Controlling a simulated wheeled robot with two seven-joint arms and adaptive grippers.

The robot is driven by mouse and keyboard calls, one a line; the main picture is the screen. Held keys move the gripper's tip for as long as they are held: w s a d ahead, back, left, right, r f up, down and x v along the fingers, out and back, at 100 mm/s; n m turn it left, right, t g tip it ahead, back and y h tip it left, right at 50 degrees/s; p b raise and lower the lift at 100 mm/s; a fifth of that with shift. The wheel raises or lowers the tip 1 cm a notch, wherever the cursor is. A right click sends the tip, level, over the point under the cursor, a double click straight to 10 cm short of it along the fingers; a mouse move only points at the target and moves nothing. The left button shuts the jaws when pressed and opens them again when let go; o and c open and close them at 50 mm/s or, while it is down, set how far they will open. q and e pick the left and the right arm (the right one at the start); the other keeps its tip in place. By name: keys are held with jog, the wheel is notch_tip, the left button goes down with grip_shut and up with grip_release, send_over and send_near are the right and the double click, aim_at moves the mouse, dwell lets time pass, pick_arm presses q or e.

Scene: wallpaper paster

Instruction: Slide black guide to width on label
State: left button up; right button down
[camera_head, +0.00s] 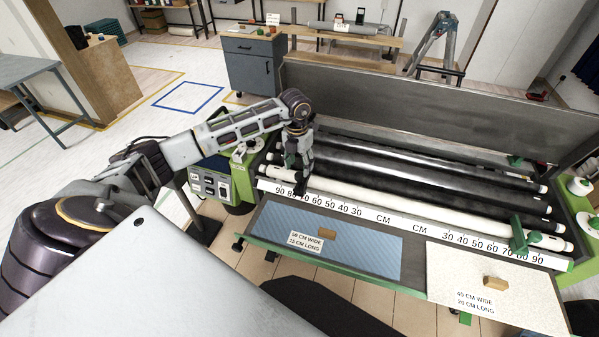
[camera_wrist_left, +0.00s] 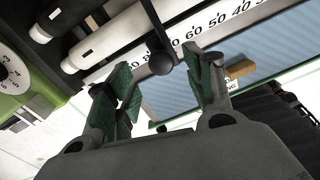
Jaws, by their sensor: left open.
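The black guide (camera_wrist_left: 160,62) shows in the left wrist view as a round knob on a dark stem, beside the number scale near the 60 and higher marks. My left gripper (camera_wrist_left: 180,75) is open, with green-padded fingers on either side of the knob; I cannot tell whether they touch it. The label (camera_head: 306,242) on the blue wallpaper reads 50 cm wide, 15 cm long. My right gripper is not in view.
The white scale strip (camera_head: 400,227) runs along the machine's front, below several rollers. A green guide (camera_head: 518,238) stands at its right end. Cream wallpaper (camera_head: 450,260) carries a second label (camera_head: 474,300), 45 cm wide, 20 cm long. A tall grey panel (camera_head: 430,110) stands behind the rollers.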

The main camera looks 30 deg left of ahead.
aim_at(300, 174)
pick_arm(q)
jog(key=shift+d+f+p, duration=0.1)
jog(key=shift+f+p, duration=0.25)
jog(key=shift+f, duration=2)
jog(key=shift+c, duration=0.3)
grip_shut()
